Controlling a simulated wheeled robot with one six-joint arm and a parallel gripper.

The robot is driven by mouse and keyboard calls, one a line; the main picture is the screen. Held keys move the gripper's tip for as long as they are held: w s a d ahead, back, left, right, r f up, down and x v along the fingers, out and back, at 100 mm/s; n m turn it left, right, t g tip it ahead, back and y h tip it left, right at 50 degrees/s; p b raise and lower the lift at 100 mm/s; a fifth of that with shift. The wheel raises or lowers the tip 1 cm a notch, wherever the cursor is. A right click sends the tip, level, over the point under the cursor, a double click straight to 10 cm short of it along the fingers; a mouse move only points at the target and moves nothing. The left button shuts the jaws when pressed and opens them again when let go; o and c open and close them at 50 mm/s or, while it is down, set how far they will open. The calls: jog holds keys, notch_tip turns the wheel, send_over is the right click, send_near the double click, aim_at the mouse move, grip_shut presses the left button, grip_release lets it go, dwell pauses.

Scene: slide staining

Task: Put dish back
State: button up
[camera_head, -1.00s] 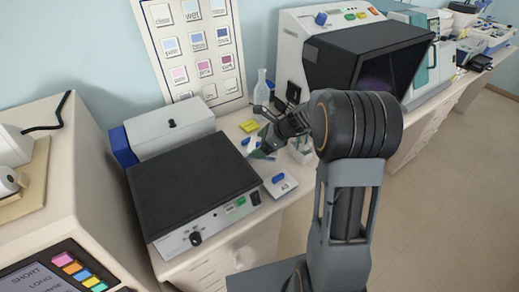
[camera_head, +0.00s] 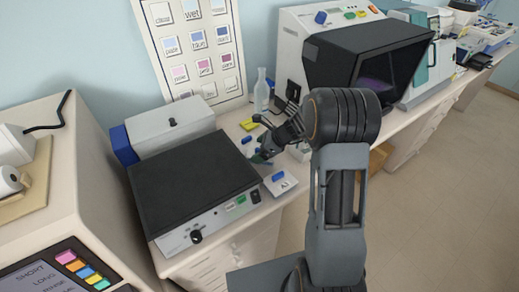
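My gripper (camera_head: 268,148) is small in the view, over the bench between the black-topped box and the black-hooded machine. Its fingers point down and left. A small dark green piece shows at the fingertips, and I cannot tell whether it is held or part of the gripper. A pale, box-like dish (camera_head: 300,152) stands on the bench just right of the gripper, partly hidden by my arm. I cannot make out its contents or be sure it is the task's dish. Whether the fingers are open or shut is too small to tell.
A black-topped box (camera_head: 190,180) stands left of the gripper. A white card with a blue piece (camera_head: 280,183) lies near the bench's front edge. A clear bottle (camera_head: 262,90) and a yellow piece (camera_head: 249,124) are behind. A black-hooded machine (camera_head: 375,55) stands at the right.

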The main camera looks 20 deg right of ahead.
jog(key=shift+o, duration=0.9)
jog(key=shift+r, duration=0.3)
jog(key=v, duration=1.1)
jog(key=s+a+r+n+h, duration=0.3)
jog(key=s+n, duration=0.7)
jog(key=n, duration=0.1)
jog(key=s+a+r+n+h, duration=0.3)
jog(key=s+n, duration=0.6)
jog(key=n, duration=0.3)
jog(key=shift+s+a+t+h+b, duration=0.15)
jog(key=shift+s+t+h+b, duration=0.2)
jog(key=shift+h, duration=0.45)
